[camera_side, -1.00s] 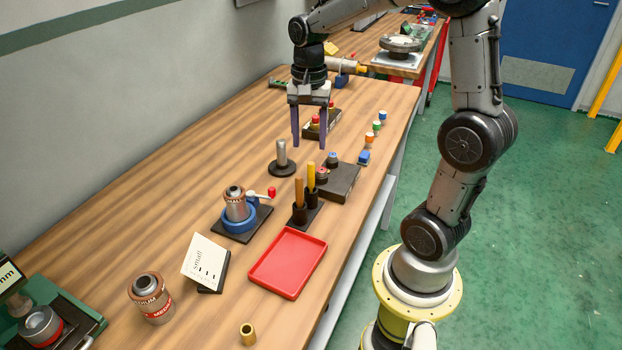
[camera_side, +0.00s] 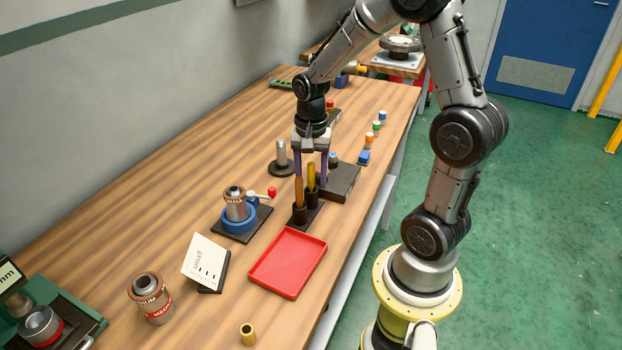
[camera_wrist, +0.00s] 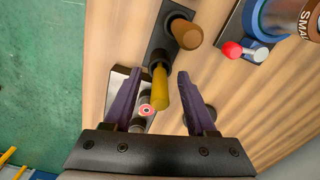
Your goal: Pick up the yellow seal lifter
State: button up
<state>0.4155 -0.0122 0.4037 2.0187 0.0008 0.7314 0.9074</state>
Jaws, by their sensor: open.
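The yellow seal lifter (camera_side: 311,174) stands upright, handle up, in a black holder (camera_side: 313,211) just behind the red tray. An orange-brown handled tool (camera_side: 299,190) stands next to it in the same holder. My gripper (camera_side: 311,180) points down over the holder, its purple fingers open and empty. In the wrist view the yellow handle (camera_wrist: 160,90) shows between the open fingertips (camera_wrist: 159,74), nearer the left one. The brown handle (camera_wrist: 186,34) lies beyond the fingertips. I cannot tell whether a finger touches the yellow handle.
A dark block with knobs (camera_side: 342,183) stands close behind the holder. A metal post on a round base (camera_side: 282,167) is to the left. A red tray (camera_side: 290,262) lies in front. A blue ring with a small can (camera_side: 237,212) stands left.

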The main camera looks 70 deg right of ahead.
grip_shut()
jog(key=shift+r, duration=0.1)
dwell(0.3)
